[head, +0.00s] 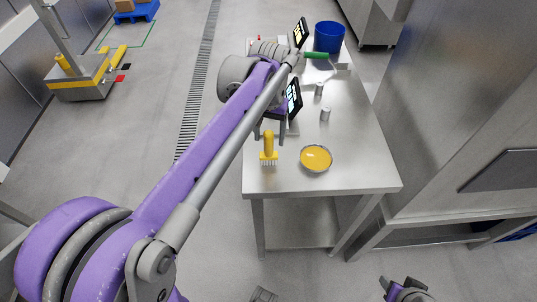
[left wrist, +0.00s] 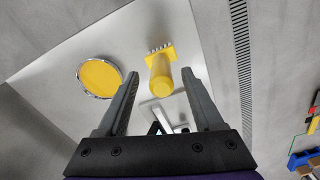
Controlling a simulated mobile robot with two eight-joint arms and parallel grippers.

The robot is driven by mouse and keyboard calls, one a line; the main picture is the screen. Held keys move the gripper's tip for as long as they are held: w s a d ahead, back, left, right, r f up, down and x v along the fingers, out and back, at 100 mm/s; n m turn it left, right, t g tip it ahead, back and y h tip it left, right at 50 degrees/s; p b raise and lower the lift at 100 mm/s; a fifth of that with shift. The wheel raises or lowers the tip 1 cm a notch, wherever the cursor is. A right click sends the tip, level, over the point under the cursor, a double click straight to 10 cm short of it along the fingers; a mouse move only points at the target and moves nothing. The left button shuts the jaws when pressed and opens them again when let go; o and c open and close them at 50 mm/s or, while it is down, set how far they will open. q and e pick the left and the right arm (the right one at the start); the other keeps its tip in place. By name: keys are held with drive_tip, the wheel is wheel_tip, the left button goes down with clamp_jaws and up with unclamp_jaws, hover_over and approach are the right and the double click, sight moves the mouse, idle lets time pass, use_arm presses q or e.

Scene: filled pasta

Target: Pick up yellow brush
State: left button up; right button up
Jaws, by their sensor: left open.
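The yellow brush (head: 268,147) stands handle-up with its bristles on the steel table, near the table's near left corner. In the left wrist view the brush (left wrist: 160,75) shows ahead of the fingertips, with its handle end toward me. My left gripper (head: 270,133) is open and empty above the brush. In the left wrist view the gripper's fingertips (left wrist: 160,74) appear on either side of the handle, with gaps on both sides. My right gripper (head: 404,284) is at the bottom edge, off the table; its jaw opening is unclear.
A metal bowl with yellow contents (head: 316,158) sits right of the brush; it also shows in the left wrist view (left wrist: 100,77). Small metal cylinders (head: 325,114), a green-handled tool (head: 316,55) and a blue bin (head: 329,38) are farther back. The steel table (head: 365,165) is clear at right.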

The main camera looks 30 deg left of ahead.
sight(269, 144)
use_arm(q)
drive_tip(key=shift+f, duration=2)
clamp_jaws()
